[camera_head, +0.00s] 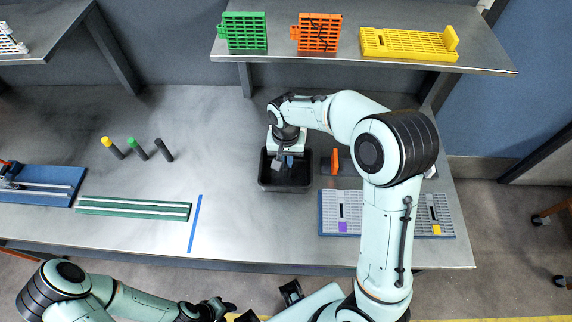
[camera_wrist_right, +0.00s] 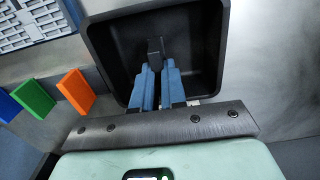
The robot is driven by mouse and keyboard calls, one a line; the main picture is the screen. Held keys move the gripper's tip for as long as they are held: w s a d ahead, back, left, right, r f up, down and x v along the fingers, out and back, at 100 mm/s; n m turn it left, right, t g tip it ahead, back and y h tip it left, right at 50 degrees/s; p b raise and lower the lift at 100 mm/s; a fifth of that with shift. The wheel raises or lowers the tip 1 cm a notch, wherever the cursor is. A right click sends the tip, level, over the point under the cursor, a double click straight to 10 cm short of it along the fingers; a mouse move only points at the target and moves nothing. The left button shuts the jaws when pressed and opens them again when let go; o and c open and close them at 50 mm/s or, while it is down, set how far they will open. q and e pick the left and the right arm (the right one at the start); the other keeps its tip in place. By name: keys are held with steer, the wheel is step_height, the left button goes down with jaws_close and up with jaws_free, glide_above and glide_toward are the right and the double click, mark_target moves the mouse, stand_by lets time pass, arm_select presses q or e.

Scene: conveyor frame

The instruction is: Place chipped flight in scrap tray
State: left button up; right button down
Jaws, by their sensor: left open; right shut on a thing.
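The black scrap tray (camera_head: 285,186) stands on the table under my right gripper (camera_head: 284,160), and it fills the upper middle of the right wrist view (camera_wrist_right: 100,50). My right gripper's blue fingers (camera_wrist_right: 157,72) point down into the tray, shut on a small dark grey piece (camera_wrist_right: 154,46), which I take as the chipped flight. The chip itself cannot be made out. I cannot tell whether the piece touches the tray floor. My left gripper (camera_head: 226,306) is open and empty at the bottom, in front of the table.
Orange (camera_wrist_right: 75,91), green (camera_wrist_right: 34,98) and blue (camera_wrist_right: 9,106) flights stand beside the tray. Grey belt modules on a blue base (camera_head: 330,214) lie at right. Pegs (camera_head: 138,149) and a green rail (camera_head: 133,208) are at left. A shelf (camera_head: 345,45) overhangs the back.

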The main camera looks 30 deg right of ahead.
mark_target(286, 165)
steer(key=shift+f, duration=1.65)
steer(key=shift+f, duration=0.15)
steer(key=c, duration=1.2)
jaws_free()
step_height(286, 165, up, 12)
steer(key=shift+r+p, duration=0.2)
steer(key=shift+p, duration=0.15)
steer(key=shift+f, duration=0.1)
